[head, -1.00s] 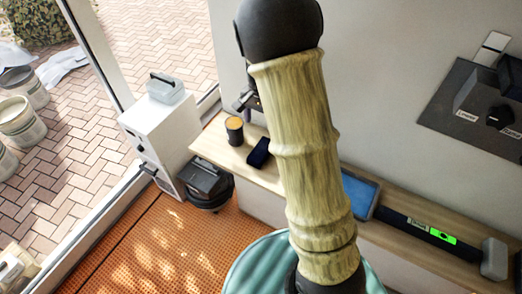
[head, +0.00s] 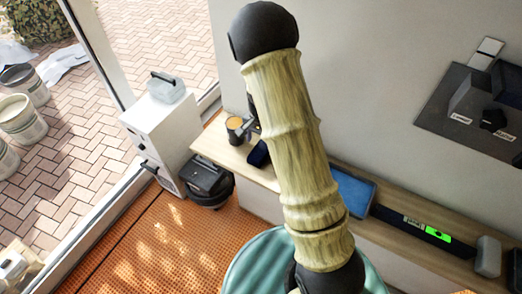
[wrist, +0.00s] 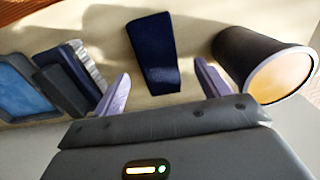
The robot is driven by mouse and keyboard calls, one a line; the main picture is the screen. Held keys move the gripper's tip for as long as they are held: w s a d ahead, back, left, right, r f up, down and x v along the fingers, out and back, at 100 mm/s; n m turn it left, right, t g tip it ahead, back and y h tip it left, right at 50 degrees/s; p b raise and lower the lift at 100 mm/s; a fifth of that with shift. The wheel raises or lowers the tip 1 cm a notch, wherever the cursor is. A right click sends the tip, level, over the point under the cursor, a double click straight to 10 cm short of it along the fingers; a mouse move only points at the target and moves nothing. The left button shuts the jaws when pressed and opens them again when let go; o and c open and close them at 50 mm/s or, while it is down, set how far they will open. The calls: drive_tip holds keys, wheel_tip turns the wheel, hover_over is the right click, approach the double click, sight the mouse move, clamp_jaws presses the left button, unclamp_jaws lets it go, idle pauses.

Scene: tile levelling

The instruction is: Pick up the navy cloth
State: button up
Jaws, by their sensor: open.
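The navy cloth (wrist: 153,52) is a dark blue folded strip lying on the wooden shelf. In the wrist view it lies ahead of my gripper (wrist: 160,90), roughly between the lines of its two pale purple fingers and a little beyond their tips. My gripper is open and empty. In the head view the cloth (head: 258,154) is partly hidden by my arm, and my gripper is mostly hidden behind it near the cup.
A dark cup with a tan top (wrist: 283,75) stands close to the right finger. A dark brush with pale bristles (wrist: 75,75) and a blue-screened tablet (wrist: 20,85) lie left. In the head view, a level with a green display (head: 425,230) lies along the shelf.

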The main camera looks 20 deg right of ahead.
sight(261, 148)
wheel_tip(261, 148, down, 4)
drive_tip(key=shift+s+a+f+p, duration=0.1)
drive_tip(key=shift+s+p, duration=0.05)
drive_tip(key=shift+p, duration=0.45)
drive_tip(key=shift+c, duration=0.3)
drive_tip(key=c, duration=1)
